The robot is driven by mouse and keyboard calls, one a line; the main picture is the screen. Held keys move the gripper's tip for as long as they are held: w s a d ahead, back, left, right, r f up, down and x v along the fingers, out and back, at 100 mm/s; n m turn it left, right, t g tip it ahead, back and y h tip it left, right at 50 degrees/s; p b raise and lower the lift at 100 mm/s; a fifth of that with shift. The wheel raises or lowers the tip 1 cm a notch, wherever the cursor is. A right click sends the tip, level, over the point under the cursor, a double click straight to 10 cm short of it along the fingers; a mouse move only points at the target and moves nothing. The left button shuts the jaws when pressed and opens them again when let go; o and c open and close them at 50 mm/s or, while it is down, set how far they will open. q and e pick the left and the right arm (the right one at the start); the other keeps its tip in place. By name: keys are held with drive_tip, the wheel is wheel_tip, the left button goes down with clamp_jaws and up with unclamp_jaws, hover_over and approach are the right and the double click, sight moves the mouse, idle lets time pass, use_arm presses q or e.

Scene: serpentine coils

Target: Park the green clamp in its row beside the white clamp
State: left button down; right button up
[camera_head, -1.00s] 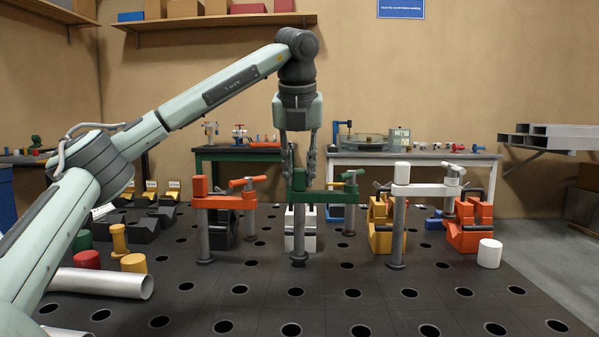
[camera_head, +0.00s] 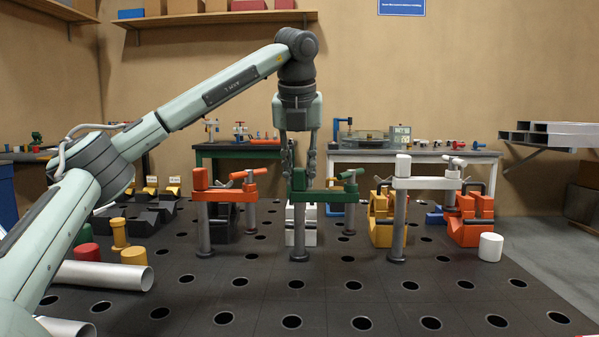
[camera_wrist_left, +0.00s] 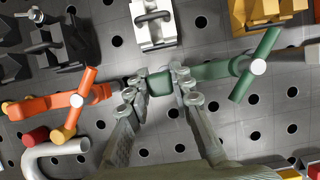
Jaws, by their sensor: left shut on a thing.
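The green clamp (camera_head: 325,197) stands upright on the dark table, between the orange clamp (camera_head: 228,197) on the left and the white clamp (camera_head: 430,184) on the right. My left gripper (camera_head: 299,172) points down and is shut on the green clamp at the post end of its bar. The left wrist view shows the fingers (camera_wrist_left: 165,82) on either side of the green clamp (camera_wrist_left: 210,71). The post's foot is at table level; whether it is seated in a hole is hard to tell. My right gripper is out of view.
The table (camera_head: 390,310) has a grid of holes and is clear in front. A white block (camera_head: 300,225), yellow block (camera_head: 381,220) and orange block (camera_head: 470,222) stand behind the clamps. A white cylinder (camera_head: 490,247) is at right, pipes (camera_head: 105,275) at left.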

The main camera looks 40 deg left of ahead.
use_arm(q)
drive_tip(key=shift+d+f, duration=0.1)
drive_tip(key=c, duration=1.3)
unclamp_jaws()
drive_tip(key=shift+o, duration=0.2)
drive_tip(key=shift+f, duration=0.1)
drive_tip(key=v, duration=1.2)
drive_tip(key=shift+d, duration=0.1)
